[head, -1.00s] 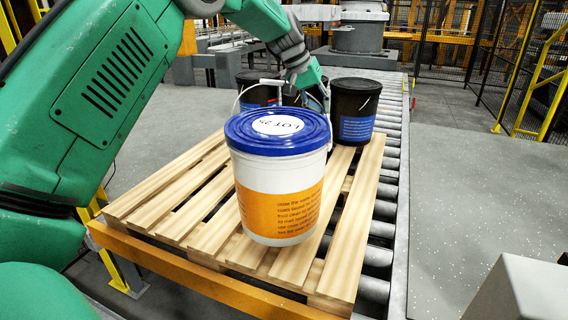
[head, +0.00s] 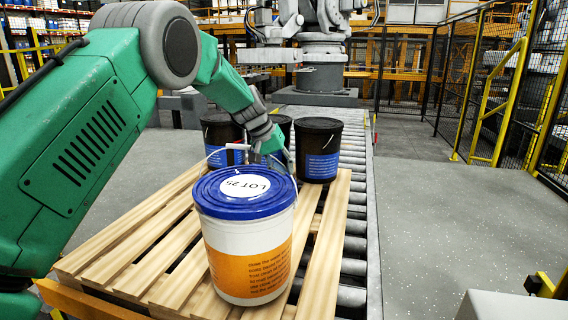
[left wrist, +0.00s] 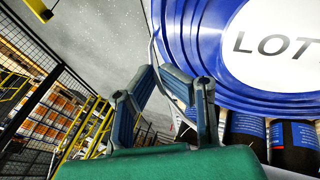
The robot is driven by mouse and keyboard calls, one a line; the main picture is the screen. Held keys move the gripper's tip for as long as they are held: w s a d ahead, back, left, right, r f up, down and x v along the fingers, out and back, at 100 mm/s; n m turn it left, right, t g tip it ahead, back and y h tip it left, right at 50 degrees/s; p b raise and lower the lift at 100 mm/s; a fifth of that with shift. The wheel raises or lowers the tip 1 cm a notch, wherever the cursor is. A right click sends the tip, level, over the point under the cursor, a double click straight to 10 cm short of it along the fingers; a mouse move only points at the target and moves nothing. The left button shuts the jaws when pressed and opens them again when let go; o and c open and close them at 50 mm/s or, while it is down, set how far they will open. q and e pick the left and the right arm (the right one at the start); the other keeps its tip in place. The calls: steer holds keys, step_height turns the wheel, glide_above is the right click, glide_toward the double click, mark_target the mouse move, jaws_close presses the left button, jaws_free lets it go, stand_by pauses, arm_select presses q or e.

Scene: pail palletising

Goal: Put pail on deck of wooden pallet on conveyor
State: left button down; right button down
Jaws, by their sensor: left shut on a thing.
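The pail (head: 248,235) is white with a blue lid marked LOT 25 and an orange label. It is upright over the slats of the wooden pallet (head: 128,268); I cannot tell whether its base touches them. My left gripper (head: 272,148) is at the far side of the lid, shut on the pail's wire handle. In the left wrist view the fingers (left wrist: 160,76) close beside the lid (left wrist: 215,60), with the handle's wire near their tips. My right gripper is not in view.
Several dark pails with blue labels, one at the right (head: 319,150), stand at the pallet's far end, close behind my gripper. The roller conveyor (head: 351,240) shows along the pallet's right side. Grey floor (head: 450,210) lies open further right. Yellow rails and dark fencing stand beyond.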

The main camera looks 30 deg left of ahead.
mark_target(291, 189)
arm_select(q)
steer(key=shift+w+f+p, duration=0.1)
steer(key=shift+f+p, duration=0.2)
steer(key=shift+f, duration=1.25)
steer(key=c, duration=1.5)
jaws_free()
steer(key=shift+s+f, duration=0.2)
steer(key=shift+s+d+r, duration=0.1)
steer(key=shift+d, duration=0.05)
steer(key=shift+r, duration=0.2)
steer(key=b+v, duration=0.2)
steer(key=v, duration=0.9)
steer(key=shift+s+a, duration=0.2)
